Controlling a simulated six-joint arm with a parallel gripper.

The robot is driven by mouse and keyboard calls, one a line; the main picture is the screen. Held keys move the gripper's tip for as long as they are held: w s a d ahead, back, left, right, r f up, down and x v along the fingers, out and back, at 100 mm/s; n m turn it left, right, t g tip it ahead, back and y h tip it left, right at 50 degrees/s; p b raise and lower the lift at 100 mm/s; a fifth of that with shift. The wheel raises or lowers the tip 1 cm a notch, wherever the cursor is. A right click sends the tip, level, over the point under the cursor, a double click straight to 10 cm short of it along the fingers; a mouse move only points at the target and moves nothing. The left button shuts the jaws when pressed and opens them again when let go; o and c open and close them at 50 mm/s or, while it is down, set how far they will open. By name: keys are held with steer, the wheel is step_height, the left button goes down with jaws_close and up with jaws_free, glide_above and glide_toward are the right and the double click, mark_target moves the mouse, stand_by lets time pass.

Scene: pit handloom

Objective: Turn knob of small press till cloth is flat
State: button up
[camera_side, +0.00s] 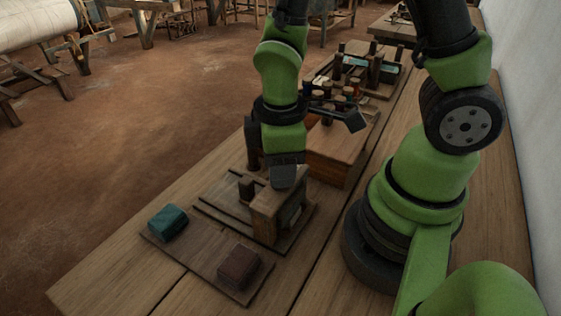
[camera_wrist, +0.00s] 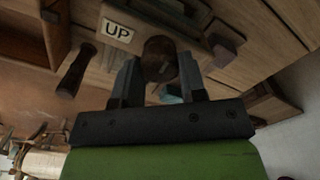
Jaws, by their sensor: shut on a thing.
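The small wooden press (camera_side: 268,213) stands on a dark base board on the bench. In the side view my gripper (camera_side: 284,178) points down at the top of the press and hides its knob. In the wrist view the round dark wooden knob (camera_wrist: 160,58) sits between the two fingers of my gripper (camera_wrist: 158,75), which are shut on it. A white label reading "UP" (camera_wrist: 118,32) is beside the knob. A bit of teal (camera_wrist: 172,97) shows between the fingers; I cannot tell if it is the cloth. I cannot see whether cloth in the press is flat.
A teal folded bundle (camera_side: 168,222) and a brown block (camera_side: 240,267) lie on a board (camera_side: 200,262) in front of the press. A wooden box (camera_side: 340,150) stands close behind, with a rack of spools (camera_side: 345,92) beyond. The bench's left front is clear.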

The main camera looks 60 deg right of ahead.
steer(key=m, duration=0.6)
steer(key=shift+m, duration=0.3)
stand_by(0.4)
steer(key=o, duration=0.9)
steer(key=shift+r, duration=0.1)
step_height(320, 180, up, 10)
steer(key=shift+f, duration=0.1)
steer(key=shift+s+d+r+m+t+y, duration=0.35)
steer(key=shift+s+r+m+t, duration=0.7)
steer(key=shift+r, duration=0.55)
steer(key=shift+s+d+r+m+t+y, duration=0.3)
steer(key=shift+s+r+m+t, duration=0.35)
steer(key=shift+r+t, duration=0.8)
steer(key=shift+s+d+r+m+t+y, duration=0.35)
steer(key=shift+s+r+m+t, duration=0.6)
steer(key=shift+r, duration=0.75)
